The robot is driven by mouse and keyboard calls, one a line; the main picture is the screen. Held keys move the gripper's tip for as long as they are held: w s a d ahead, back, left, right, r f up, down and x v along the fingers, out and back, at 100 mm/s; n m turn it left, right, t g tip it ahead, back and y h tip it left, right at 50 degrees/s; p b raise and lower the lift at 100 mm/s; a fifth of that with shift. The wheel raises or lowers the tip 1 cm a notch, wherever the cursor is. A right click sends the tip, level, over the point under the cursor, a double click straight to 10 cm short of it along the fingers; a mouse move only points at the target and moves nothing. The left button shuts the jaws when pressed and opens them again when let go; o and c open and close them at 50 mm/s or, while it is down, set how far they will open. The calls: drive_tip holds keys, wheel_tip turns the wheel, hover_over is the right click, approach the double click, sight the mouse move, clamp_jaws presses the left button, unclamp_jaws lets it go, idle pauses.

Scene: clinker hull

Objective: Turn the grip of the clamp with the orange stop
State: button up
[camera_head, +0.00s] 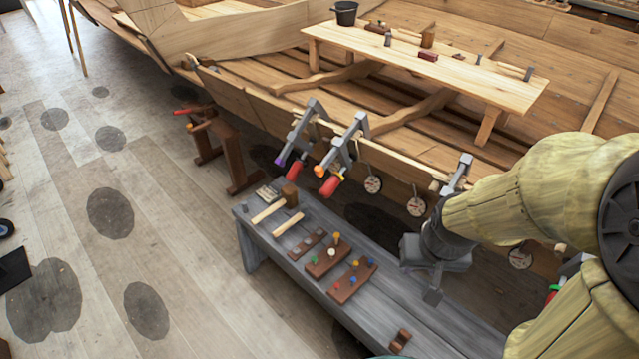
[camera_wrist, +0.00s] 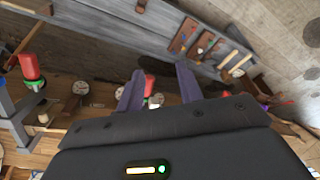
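The clamp with the orange stop (camera_head: 319,171) is the second grey clamp (camera_head: 352,140) from the left on the hull's edge in the head view. Its red grip (camera_head: 331,186) hangs below the frame, toward the bench. My gripper (camera_head: 434,283) is to the right of this clamp, over the bench and apart from it. In the wrist view my gripper (camera_wrist: 160,72) has its two fingers spread, with a gap between them. A red grip (camera_wrist: 149,84) shows behind that gap; which clamp it belongs to I cannot tell.
A clamp with a purple stop (camera_head: 280,160) stands close left of it. Another clamp (camera_head: 459,172) is beside my arm. Round dials (camera_head: 373,184) hang along the hull. The grey bench (camera_head: 405,300) holds mallets and peg blocks (camera_head: 352,281). A red grip with a green stop (camera_wrist: 37,86) is left in the wrist view.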

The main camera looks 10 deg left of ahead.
drive_tip(key=shift+o, duration=2.2)
drive_tip(key=shift+w+f, duration=0.1)
drive_tip(key=shift+w, duration=0.05)
drive_tip(key=w+a+f+m+t+b, duration=0.1)
drive_tip(key=w+a+f+t+b, duration=0.25)
drive_tip(key=w+a, duration=0.4)
drive_tip(key=w+a+f+m+t+h+b, duration=0.1)
drive_tip(key=w+a+f+t+b, duration=0.3)
drive_tip(key=w, duration=0.6)
drive_tip(key=w+a+f+m+t+b, duration=0.1)
drive_tip(key=w+a+f+t+b, duration=0.2)
drive_tip(key=w+a+b, duration=0.35)
drive_tip(key=s+a+f+m+t+h+b, duration=0.1)
drive_tip(key=a+f+m+h+b, duration=0.3)
drive_tip(key=a, duration=0.7)
wheel_tip(320, 180, down, 4)
drive_tip(key=t+h+b, duration=0.1)
drive_tip(key=h+b, duration=0.1)
drive_tip(key=h, duration=0.2)
drive_tip(key=shift+s+r+m, duration=0.2)
drive_tip(key=shift+s+m, duration=0.1)
drive_tip(key=shift+t, duration=0.25)
